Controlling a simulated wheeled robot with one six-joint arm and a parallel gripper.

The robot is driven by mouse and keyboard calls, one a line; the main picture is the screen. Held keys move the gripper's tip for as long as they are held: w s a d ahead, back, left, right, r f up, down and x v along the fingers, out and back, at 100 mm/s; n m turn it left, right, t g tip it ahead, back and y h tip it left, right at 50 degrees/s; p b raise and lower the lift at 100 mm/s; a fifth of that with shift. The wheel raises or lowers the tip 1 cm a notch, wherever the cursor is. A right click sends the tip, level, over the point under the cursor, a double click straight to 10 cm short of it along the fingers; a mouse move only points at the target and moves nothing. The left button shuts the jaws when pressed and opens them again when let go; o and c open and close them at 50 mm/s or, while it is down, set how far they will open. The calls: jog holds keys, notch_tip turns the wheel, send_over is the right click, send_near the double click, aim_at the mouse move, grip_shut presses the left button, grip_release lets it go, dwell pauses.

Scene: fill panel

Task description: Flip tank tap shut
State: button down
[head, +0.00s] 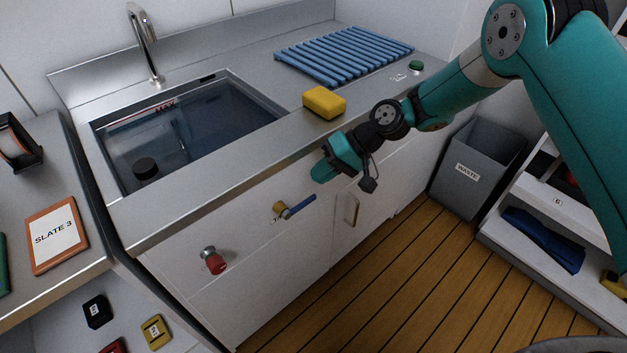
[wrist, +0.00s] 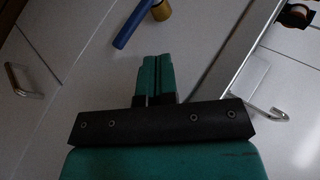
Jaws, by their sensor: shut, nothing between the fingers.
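The tap on the white front panel has a brass body (head: 280,210) and a blue lever (head: 299,207). In the head view the lever points right and slightly up from the body. In the wrist view the blue lever (wrist: 131,28) and brass body (wrist: 161,9) show at the top, partly cut off by the edge. My gripper (head: 322,172) is shut and empty, above and to the right of the lever, near the counter's front edge. Its closed fingers (wrist: 153,62) point toward the panel in the wrist view, with a gap between them and the lever.
A red knob (head: 215,263) sits on the panel lower left of the tap. A cabinet handle (head: 351,210) is to the right. The sink (head: 250,80), a yellow sponge (head: 325,102) and a blue rack (head: 345,52) are on the counter. A waste bin (head: 477,165) stands right; the floor between is clear.

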jog(key=d+f+v, duration=0.1)
jog(key=v, duration=0.6)
jog(key=shift+w+d, duration=0.15)
jog(key=shift+w, duration=0.3)
jog(key=shift+r, duration=0.1)
jog(key=s+d+r+h+p, duration=0.15)
jog(key=s+r, duration=0.35)
jog(key=r, duration=0.7)
jog(key=s+d+r+t+h+p, duration=0.1)
jog(key=s+d+r, duration=0.2)
jog(key=s, duration=0.4)
jog(key=s+d+r+n+t+h+p, duration=0.1)
jog(key=s+d+r+p, duration=0.1)
jog(key=s+r, duration=0.4)
jog(key=s+d+r+n+h+p, duration=0.1)
jog(key=s+r, duration=0.4)
jog(key=s, duration=0.5)
jog(key=d+p, duration=0.1)
jog(key=d, duration=0.1)
jog(key=shift+d+t+h, duration=0.35)
jog(key=shift+d+t, duration=0.05)
jog(key=shift+r, duration=0.1)
